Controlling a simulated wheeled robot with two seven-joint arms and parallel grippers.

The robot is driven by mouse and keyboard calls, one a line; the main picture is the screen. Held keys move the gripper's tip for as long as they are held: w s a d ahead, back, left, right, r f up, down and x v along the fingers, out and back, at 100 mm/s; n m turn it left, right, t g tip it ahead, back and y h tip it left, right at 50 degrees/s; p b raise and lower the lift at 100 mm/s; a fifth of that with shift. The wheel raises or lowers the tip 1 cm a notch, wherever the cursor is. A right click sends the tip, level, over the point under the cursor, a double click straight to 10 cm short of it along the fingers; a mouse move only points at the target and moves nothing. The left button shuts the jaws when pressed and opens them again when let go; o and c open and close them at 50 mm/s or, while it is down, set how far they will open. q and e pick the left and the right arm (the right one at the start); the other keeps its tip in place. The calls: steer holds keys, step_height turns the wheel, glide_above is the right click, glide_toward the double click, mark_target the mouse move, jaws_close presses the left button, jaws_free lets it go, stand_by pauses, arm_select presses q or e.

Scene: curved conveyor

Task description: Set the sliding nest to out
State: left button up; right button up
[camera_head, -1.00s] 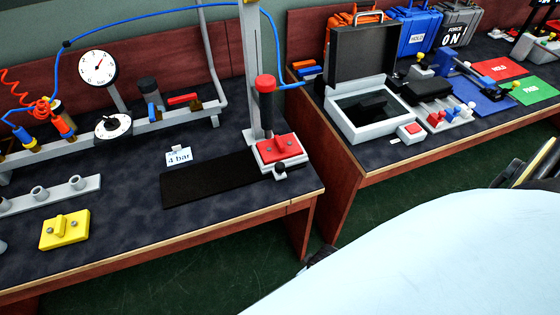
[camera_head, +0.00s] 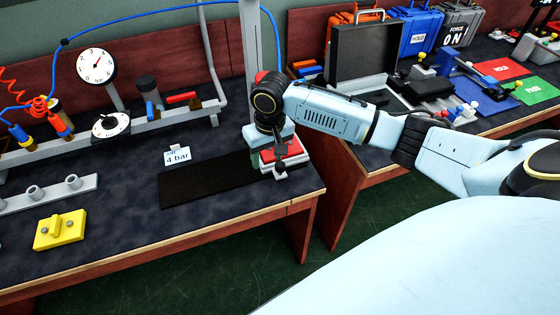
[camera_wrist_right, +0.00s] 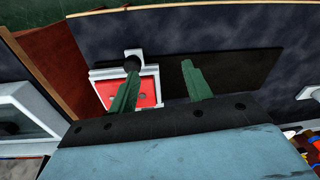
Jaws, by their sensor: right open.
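The sliding nest (camera_head: 294,156), a red block on a pale base, sits at the right end of a black track (camera_head: 205,183). My right arm partly hides it in the head view. In the right wrist view, the nest's red top (camera_wrist_right: 148,90) and its black knob (camera_wrist_right: 132,60) show. My right gripper (camera_head: 279,168) is above the nest, pointing down near the knob. In the wrist view the right gripper's (camera_wrist_right: 160,67) two green fingers are apart, one overlapping the knob and nest, the other over the black track. Contact cannot be told. My left gripper is out of view.
A grey press column (camera_head: 248,60) stands behind the nest. A "4 bar" card (camera_head: 177,157), a yellow block (camera_head: 60,230) and a grey rail with gauge dials (camera_head: 97,66) lie to the left. A second bench with an open case (camera_head: 362,52) is at the right. The black track is clear.

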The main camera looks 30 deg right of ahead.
steer(key=m, duration=0.2)
glide_toward(280, 164)
steer(key=shift+g+h, duration=0.3)
steer(key=shift+g, duration=0.1)
steer(key=f+b, duration=0.1)
steer(key=f, duration=0.4)
steer(key=f+b, duration=0.1)
steer(key=f, duration=0.1)
steer(key=shift+w+a+f+b, duration=0.25)
steer(key=shift+w+f+b, duration=0.05)
steer(key=shift+f, duration=0.55)
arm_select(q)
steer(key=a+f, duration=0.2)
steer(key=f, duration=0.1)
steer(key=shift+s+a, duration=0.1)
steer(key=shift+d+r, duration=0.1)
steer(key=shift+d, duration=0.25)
arm_select(e)
jaws_close()
